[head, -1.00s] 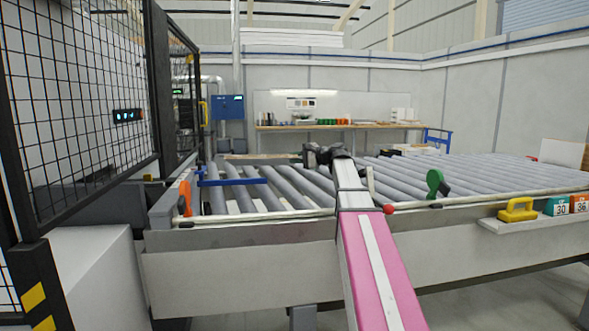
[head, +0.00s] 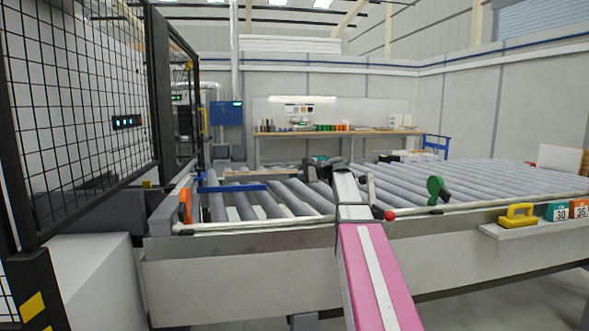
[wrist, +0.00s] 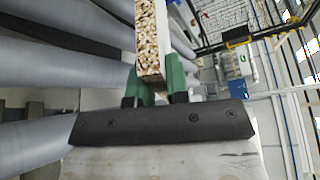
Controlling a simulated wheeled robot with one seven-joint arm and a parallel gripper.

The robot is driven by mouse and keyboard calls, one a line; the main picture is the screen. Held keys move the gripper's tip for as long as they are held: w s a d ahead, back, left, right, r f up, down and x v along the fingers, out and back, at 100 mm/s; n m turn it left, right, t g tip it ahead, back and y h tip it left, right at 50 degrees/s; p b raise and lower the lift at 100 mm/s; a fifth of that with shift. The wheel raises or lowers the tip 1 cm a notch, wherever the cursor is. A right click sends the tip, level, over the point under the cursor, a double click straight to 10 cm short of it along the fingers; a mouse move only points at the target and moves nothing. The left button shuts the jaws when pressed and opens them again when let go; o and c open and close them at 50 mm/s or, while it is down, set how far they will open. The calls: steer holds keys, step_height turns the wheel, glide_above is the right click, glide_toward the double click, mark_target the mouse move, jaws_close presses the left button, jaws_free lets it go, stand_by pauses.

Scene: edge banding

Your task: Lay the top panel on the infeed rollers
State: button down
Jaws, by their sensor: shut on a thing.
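The top panel (head: 262,174) shows in the head view as a thin, pale, nearly level strip above the left part of the roller bed. In the wrist view its speckled chipboard edge (wrist: 149,45) runs away from my gripper. My gripper (wrist: 153,88) has green fingers closed on both sides of the near end of the panel. The grey infeed rollers (head: 312,196) lie below. I cannot tell whether the panel touches them.
A blue bar (head: 232,188) crosses the left rollers, near an orange part (head: 186,206). A mesh guard (head: 80,120) stands at left. The right rollers are largely clear.

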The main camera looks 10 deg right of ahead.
step_height(320, 180, down, 8)
stand_by(0.8)
steer(key=shift+r, duration=0.1)
